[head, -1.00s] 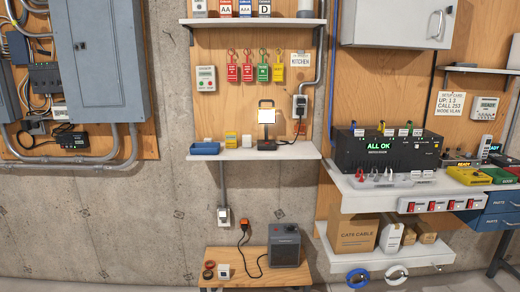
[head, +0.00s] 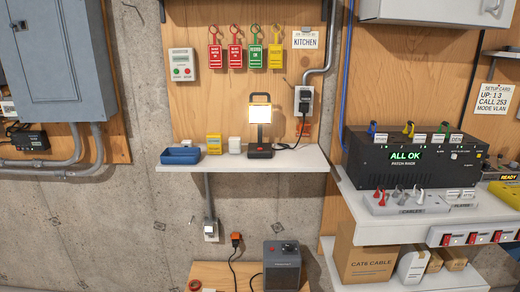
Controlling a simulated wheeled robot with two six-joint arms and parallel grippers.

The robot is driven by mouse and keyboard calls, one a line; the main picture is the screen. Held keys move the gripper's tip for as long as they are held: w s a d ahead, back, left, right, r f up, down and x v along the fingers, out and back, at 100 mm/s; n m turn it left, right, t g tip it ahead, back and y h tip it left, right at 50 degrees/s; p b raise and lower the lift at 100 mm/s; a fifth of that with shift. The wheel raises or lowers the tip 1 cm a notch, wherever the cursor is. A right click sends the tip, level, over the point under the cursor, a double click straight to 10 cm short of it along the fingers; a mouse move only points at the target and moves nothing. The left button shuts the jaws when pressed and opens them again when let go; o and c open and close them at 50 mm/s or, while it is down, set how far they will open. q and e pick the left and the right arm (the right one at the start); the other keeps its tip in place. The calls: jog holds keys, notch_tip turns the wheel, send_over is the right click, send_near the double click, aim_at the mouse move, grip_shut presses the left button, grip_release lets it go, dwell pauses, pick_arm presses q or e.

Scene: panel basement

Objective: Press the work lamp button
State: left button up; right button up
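The work lamp (head: 260,114) stands upright on the small white shelf (head: 235,166) in the middle of the head view. Its square panel glows pale white and has a dark handle above it. A red-orange spot shows low on its dark base (head: 260,151); I cannot tell for sure whether this is the button. A dark cord runs from the base to an outlet box (head: 304,101) on the right. Neither of my grippers is in view.
A blue tray (head: 181,156), a yellow box (head: 214,144) and a small white block (head: 234,145) sit left of the lamp. A black patch rack (head: 410,162) stands on the bench at right. A heater (head: 282,266) sits below the shelf.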

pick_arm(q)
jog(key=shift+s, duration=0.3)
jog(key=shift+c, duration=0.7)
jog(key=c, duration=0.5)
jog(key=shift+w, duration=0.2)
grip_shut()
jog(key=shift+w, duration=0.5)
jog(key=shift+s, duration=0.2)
